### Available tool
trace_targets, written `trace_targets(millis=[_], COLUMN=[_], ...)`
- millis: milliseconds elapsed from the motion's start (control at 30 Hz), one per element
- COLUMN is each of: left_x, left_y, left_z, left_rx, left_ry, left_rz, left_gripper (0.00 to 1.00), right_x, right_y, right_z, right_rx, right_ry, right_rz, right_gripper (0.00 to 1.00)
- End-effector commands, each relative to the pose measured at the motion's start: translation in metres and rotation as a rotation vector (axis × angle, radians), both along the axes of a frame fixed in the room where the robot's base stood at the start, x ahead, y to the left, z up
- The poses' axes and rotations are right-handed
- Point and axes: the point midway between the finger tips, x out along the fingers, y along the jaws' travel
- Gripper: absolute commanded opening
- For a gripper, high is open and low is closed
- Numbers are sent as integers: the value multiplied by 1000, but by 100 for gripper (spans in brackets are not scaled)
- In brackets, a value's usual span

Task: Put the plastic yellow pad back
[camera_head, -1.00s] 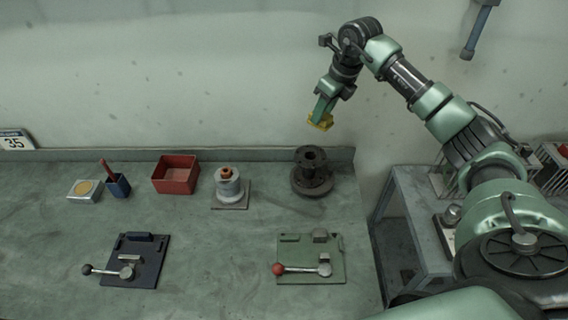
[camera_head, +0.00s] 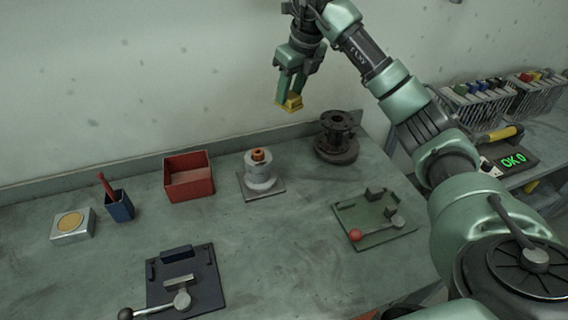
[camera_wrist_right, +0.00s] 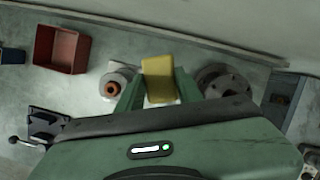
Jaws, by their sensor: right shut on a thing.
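The yellow pad (camera_head: 291,104) is a small yellow block held in my right gripper (camera_head: 290,98), high above the back of the workbench. In the right wrist view the yellow pad (camera_wrist_right: 159,79) sits between the two green fingers, which are shut on it. Below it stand a pale cylindrical part with an orange top (camera_head: 259,172) on a square plate and a dark flanged valve body (camera_head: 337,138). The pad touches neither. My left gripper is not in view.
A red open box (camera_head: 189,182), a blue cup (camera_head: 119,206) and a square block with a yellow disc (camera_head: 72,226) stand at the back left. A dark lever fixture (camera_head: 182,279) and a green one (camera_head: 374,219) lie in front. A side table at right holds racks (camera_head: 485,105) and a green display (camera_head: 513,159).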

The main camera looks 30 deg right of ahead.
Motion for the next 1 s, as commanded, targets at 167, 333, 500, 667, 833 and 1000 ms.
trace_targets(millis=[167, 333, 500, 667, 833, 1000], left_x=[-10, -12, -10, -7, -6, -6], left_y=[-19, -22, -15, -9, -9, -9], left_z=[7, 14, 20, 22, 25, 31], left_rx=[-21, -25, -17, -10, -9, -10], left_ry=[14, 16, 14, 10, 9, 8], left_rz=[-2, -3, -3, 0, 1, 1], left_gripper=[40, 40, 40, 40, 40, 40], right_x=[-2, -2, -2, -1, -1, -1], right_y=[0, 0, 0, 0, 0, 0], right_z=[-45, -91, -128, -144, -158, -184], right_rx=[0, 1, 1, 1, 1, 1], right_ry=[9, 9, 5, 2, 4, 5], right_rz=[0, 1, 2, 0, 1, 1], right_gripper=[0, 0, 0, 0, 0, 0])
